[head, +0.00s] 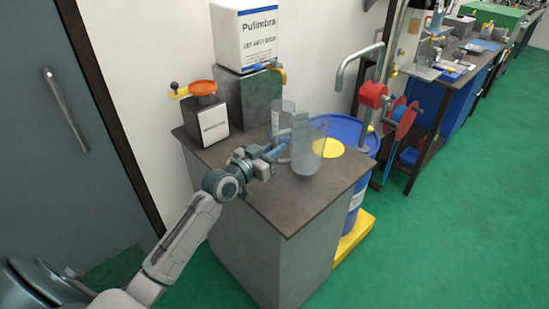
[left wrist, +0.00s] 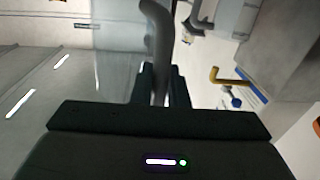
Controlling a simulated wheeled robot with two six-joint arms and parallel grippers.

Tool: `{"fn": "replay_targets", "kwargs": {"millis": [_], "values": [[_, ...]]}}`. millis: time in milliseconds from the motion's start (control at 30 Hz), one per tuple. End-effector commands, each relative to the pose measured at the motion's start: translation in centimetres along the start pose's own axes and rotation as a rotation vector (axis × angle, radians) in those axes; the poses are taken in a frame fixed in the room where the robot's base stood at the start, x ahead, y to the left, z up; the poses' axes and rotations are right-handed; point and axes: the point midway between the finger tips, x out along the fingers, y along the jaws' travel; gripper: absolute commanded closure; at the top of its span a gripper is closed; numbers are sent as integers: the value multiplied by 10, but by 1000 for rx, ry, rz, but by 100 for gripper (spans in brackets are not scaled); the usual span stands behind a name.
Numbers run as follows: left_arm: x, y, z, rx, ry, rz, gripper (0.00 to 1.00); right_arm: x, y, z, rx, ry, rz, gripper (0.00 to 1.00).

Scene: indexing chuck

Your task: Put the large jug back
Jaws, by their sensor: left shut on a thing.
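The large jug (head: 309,152) is clear grey and roughly upright at the right part of the dark-topped cabinet (head: 290,205). I cannot tell whether its base touches the top. My left gripper (head: 284,150) comes from the left and is shut on the jug's handle. In the left wrist view the curved grey handle (left wrist: 158,45) passes between the two dark fingers (left wrist: 160,88), with the clear jug body (left wrist: 115,50) to its left. My right gripper is in neither view.
A smaller clear jug (head: 281,112) stands behind. A white canister (head: 245,35) on a grey stand (head: 250,97) has a yellow tap (head: 281,74). A blue drum (head: 347,133) with a pump stands right. The cabinet's front top is bare.

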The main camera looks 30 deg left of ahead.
Motion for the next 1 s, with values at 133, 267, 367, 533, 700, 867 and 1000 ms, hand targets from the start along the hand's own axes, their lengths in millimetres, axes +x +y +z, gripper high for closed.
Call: {"fn": "replay_targets", "kwargs": {"millis": [133,267,367,533,700,867,1000], "values": [[-2,0,27,-5,-7,-1,100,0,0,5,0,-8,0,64],[-3,-1,33,-2,-5,-1,100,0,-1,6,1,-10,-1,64],[-3,-1,33,-1,-4,-1,100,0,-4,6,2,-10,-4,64],[-3,-1,35,-2,-4,-1,100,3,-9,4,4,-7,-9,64],[-3,-1,36,-2,-5,-1,65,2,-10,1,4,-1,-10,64],[-3,-1,36,-2,-5,-1,65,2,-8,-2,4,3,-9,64],[-3,-1,35,-2,-5,-1,65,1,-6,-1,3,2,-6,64]]}}
